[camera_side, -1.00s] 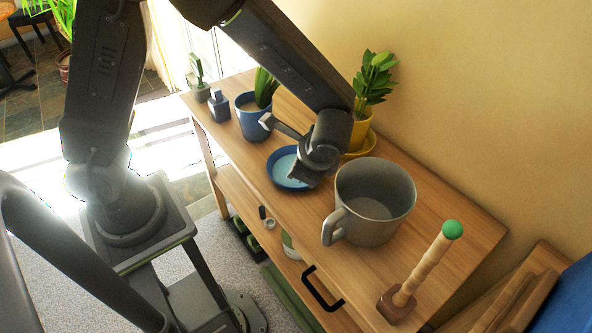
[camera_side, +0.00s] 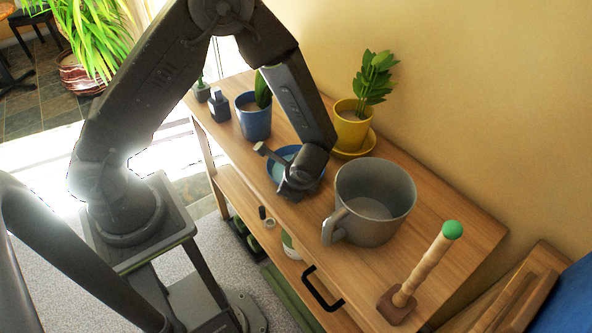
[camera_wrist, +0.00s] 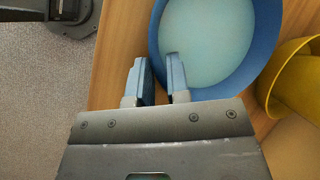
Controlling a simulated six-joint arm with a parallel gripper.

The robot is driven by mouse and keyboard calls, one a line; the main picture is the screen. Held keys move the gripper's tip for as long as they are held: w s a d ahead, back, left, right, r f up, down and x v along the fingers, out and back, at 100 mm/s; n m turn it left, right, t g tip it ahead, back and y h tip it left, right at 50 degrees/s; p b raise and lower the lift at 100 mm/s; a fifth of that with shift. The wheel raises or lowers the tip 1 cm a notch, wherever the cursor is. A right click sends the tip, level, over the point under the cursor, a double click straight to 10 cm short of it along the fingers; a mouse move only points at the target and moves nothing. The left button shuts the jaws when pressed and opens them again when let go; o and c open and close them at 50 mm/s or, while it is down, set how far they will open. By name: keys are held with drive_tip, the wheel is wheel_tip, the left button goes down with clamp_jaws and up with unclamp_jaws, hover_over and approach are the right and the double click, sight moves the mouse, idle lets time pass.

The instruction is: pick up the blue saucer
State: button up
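The blue saucer (camera_side: 276,161) lies on the wooden cabinet top, its near side partly hidden behind my gripper (camera_side: 287,190). In the wrist view the saucer (camera_wrist: 212,38) fills the top middle, with a darker blue rim and a pale blue inside. My gripper (camera_wrist: 157,64) shows there with its two fingers apart. The right finger is over the inside of the saucer and the left one is outside it. The rim runs between them, and I see no clear contact with either finger.
A grey mug (camera_side: 375,205) stands close to the right of my gripper. A yellow pot (camera_side: 350,128) on a yellow saucer (camera_side: 357,151) and a blue pot (camera_side: 254,120) stand behind. A green-topped wooden post (camera_side: 424,270) is at the near right.

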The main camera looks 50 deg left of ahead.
drive_tip(key=shift+a+f, duration=0.2)
drive_tip(key=shift+f, duration=0.25)
clamp_jaws()
drive_tip(key=shift+r, duration=0.1)
